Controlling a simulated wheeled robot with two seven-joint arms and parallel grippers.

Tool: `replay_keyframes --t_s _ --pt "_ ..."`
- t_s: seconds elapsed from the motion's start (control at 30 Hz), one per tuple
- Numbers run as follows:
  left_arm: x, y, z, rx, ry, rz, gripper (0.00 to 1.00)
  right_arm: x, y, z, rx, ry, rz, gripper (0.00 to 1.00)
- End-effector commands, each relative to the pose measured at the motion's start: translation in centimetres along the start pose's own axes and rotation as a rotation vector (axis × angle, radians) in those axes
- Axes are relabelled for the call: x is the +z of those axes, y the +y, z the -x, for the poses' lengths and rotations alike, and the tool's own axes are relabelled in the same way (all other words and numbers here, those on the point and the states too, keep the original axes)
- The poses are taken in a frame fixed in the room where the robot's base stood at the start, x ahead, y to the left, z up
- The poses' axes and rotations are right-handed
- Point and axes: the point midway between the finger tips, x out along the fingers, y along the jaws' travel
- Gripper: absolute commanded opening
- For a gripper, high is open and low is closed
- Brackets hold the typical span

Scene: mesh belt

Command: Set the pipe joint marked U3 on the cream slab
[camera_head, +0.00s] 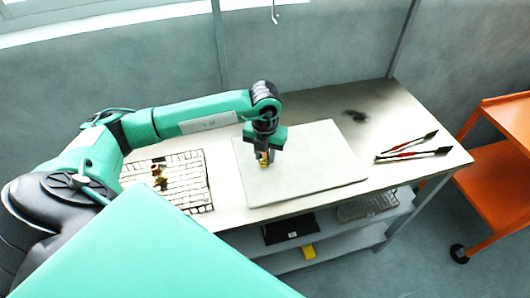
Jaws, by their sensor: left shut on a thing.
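My left gripper (264,158) points down over the left part of the cream slab (320,165). It is shut on a small brass-coloured pipe joint (264,164), which is mostly hidden by the fingers. Whether the joint touches the slab cannot be told, and no marking on it is readable. The slab lies flat on the bench. More small brass-coloured pieces (160,175) lie on the mesh belt (188,188) left of the slab, too small to read any marks. My right gripper is not in view.
Two red-and-black handled tools (408,150) lie on the bench (400,115) right of the slab. A dark smudge (356,115) marks its back. The lower shelf holds a black tray (290,230) and a yellow block (308,252). An orange cart (500,175) stands at the right.

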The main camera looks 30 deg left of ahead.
Motion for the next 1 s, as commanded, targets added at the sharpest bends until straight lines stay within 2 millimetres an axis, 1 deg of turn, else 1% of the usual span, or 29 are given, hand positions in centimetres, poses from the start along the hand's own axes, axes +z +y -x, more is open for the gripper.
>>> replay_keyframes --t_s 0.07,0.1,0.17,0.2,0.47,0.57,0.63,0.77,0.9,1.0 --pt "0.0 0.0 -0.4 0.0 0.0 0.0 0.0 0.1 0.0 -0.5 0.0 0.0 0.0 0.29" --pt "0.0 0.0 -0.3 0.0 0.0 0.0 0.34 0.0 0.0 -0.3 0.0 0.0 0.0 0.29" --pt "0.0 0.0 -0.2 0.0 0.0 0.0 0.46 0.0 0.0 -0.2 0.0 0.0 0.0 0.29" --pt "0.0 0.0 -0.2 0.0 0.0 0.0 0.5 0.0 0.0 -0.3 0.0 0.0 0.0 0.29" --pt "0.0 0.0 -0.2 0.0 0.0 0.0 0.5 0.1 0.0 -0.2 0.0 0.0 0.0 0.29" --pt "0.0 0.0 0.2 0.0 0.0 0.0 0.5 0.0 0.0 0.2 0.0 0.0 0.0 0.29" --pt "0.1 0.0 0.7 -0.001 -0.004 0.0 0.5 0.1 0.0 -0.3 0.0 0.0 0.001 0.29" --pt "0.1 0.0 3.2 -0.002 -0.006 0.0 0.5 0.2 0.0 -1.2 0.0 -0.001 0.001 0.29" --pt "0.1 0.0 6.4 -0.002 -0.006 0.0 0.5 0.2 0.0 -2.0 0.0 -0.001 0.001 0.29" --pt "0.1 0.0 8.4 -0.001 -0.005 0.0 0.5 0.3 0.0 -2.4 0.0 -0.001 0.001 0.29"
